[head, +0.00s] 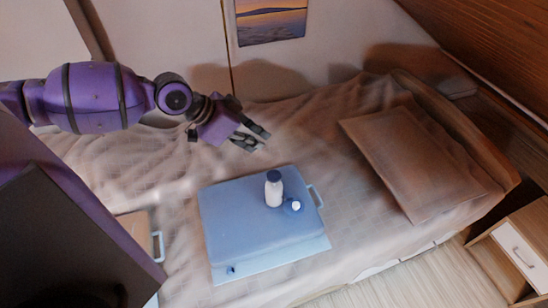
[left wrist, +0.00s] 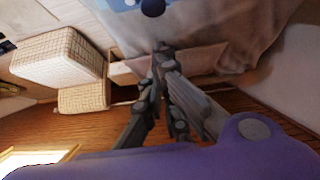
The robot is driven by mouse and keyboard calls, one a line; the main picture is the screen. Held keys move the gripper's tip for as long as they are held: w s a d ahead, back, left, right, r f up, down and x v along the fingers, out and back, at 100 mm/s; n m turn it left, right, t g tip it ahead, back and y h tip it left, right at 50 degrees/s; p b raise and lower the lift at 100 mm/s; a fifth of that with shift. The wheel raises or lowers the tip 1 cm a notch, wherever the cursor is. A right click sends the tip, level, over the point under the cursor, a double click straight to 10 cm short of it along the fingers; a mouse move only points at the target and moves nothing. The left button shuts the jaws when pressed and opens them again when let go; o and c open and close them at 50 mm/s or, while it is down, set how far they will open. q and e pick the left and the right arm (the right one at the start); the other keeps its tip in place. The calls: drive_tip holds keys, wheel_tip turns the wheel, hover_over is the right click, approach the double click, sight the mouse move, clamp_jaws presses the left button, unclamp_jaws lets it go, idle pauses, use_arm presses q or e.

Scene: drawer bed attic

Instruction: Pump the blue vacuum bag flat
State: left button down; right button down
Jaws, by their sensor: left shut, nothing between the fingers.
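The blue vacuum bag (head: 235,232) lies on the bed in the head view, looking puffed up, with a pale flat edge along its front. A small white bottle-shaped pump (head: 274,192) with a dark blue cap stands upright on it. Just right of the pump is a round blue valve with a white centre (head: 295,206). My left gripper (head: 258,141) is above the bed behind the bag, apart from bag and pump, shut and empty. In the left wrist view its fingertips (left wrist: 161,50) point toward the bag's edge (left wrist: 117,5) at the top. My right gripper is out of view.
A brown pillow-like piece (head: 418,165) lies on the bed at right. Another handled piece (head: 138,229) is partly hidden at left. A wall picture (head: 271,22) hangs behind. A drawer unit (head: 520,248) stands front right. Wicker baskets (left wrist: 57,57) show in the left wrist view.

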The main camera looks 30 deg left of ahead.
use_arm(q)
hover_over(277, 175)
drive_tip(key=f, duration=0.5)
drive_tip(key=f+b, duration=0.1)
drive_tip(key=f, duration=0.1)
drive_tip(key=shift+w+d+f, duration=0.1)
drive_tip(key=shift+w+f, duration=0.1)
drive_tip(key=shift+w, duration=0.05)
wheel_tip(277, 175, down, 3)
drive_tip(key=shift+s+f, duration=0.15)
drive_tip(key=shift+f, duration=0.35)
drive_tip(key=shift+f, duration=0.1)
